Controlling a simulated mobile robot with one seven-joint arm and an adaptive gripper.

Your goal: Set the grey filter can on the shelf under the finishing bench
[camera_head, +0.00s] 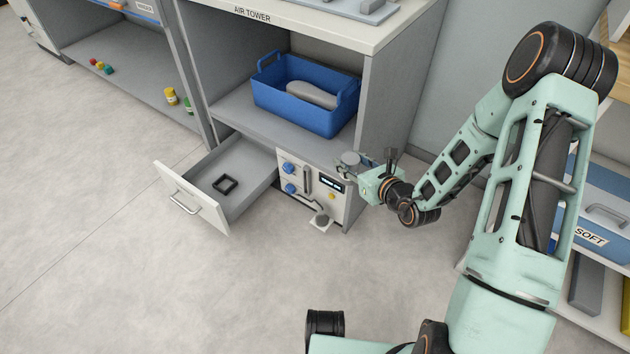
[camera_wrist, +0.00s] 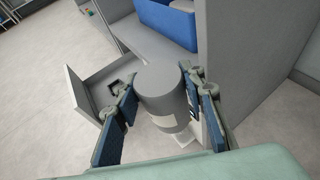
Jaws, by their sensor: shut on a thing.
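The grey filter can (camera_wrist: 165,92) is a short cylinder with a pale label low on its side, held between the two fingers of my gripper (camera_wrist: 160,100) in the wrist view. In the head view the can (camera_head: 348,160) is small and partly hidden at the end of my gripper (camera_head: 360,173), in front of the right side of the AIR TOWER unit (camera_head: 300,22). No sign reading "finishing bench" is legible. A low shelf (camera_head: 130,82) with small coloured jars lies under the bench at the far left.
A blue bin (camera_head: 290,112) with a grey object inside stands on the AIR TOWER shelf. Below it, an open drawer (camera_head: 190,205) juts out, beside a control panel (camera_head: 312,185) with blue knobs. A SOFT box (camera_head: 595,205) sits on a rack at right. Floor at left is clear.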

